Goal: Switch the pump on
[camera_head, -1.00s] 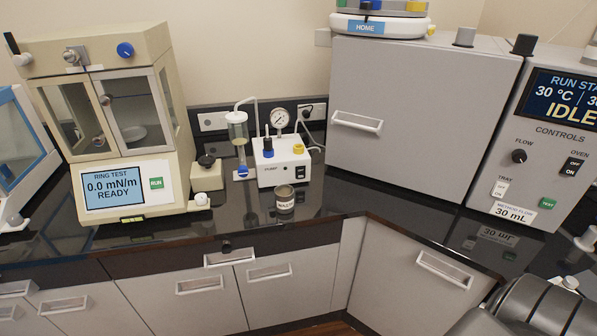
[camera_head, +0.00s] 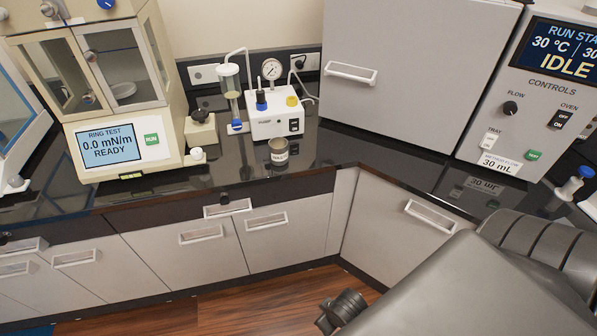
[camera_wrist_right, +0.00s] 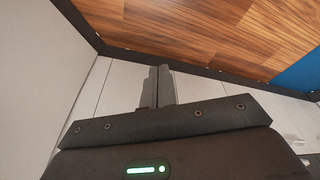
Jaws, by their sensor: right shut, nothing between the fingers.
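The pump (camera_head: 272,122) is a small white box at the back of the dark counter in the head view. A black rocker switch (camera_head: 294,125) is on the right of its front face; its position is too small to read. A blue knob (camera_head: 261,102), a yellow knob (camera_head: 292,101) and a round gauge (camera_head: 271,69) are on top. My right arm enters from the lower right, in front of the counter and away from the pump. In the right wrist view my right gripper (camera_wrist_right: 157,86) is shut and empty, with cabinet fronts and floor beyond. My left gripper is out of view.
A metal cup (camera_head: 278,152) stands just in front of the pump. A glass cylinder (camera_head: 231,92) stands left of it, and a ring tester (camera_head: 110,140) farther left. A large grey oven (camera_head: 400,75) is to the right. The counter (camera_head: 340,150) right of the cup is clear.

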